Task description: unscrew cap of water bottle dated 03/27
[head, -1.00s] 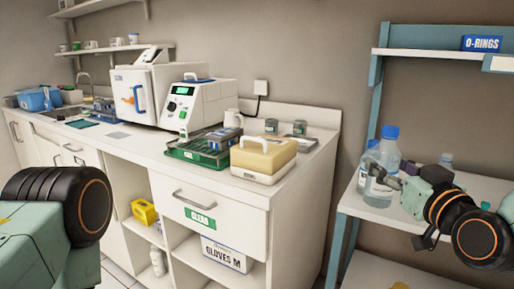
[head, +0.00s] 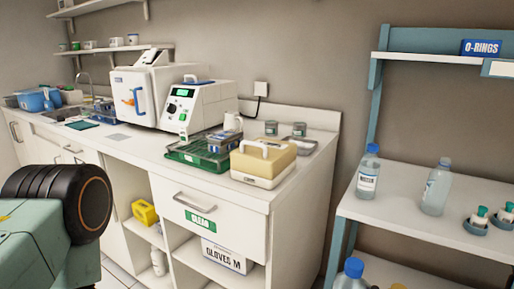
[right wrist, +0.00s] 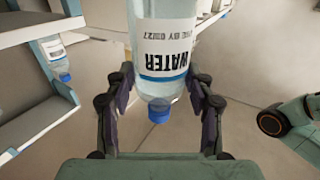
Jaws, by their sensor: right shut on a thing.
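A clear water bottle (right wrist: 165,92) with a blue cap (right wrist: 158,110) is between the fingers of my right gripper (right wrist: 161,80) in the right wrist view. The gripper is shut on the bottle's body, and the cap stays free between the fingers. Its white label reads WATER with a date line that looks like 03/27, upside down in this view. In the head view its blue cap (head: 353,267) and shoulder show at the bottom edge, in front of the shelf; the cap is on. My right gripper is out of the head view. My left gripper is in neither view; only its arm shows.
Another blue-capped bottle (head: 367,172) and a clear bottle with a dull cap (head: 437,188) stand on the right shelf (head: 400,218), beside small white-and-green items (head: 481,217).

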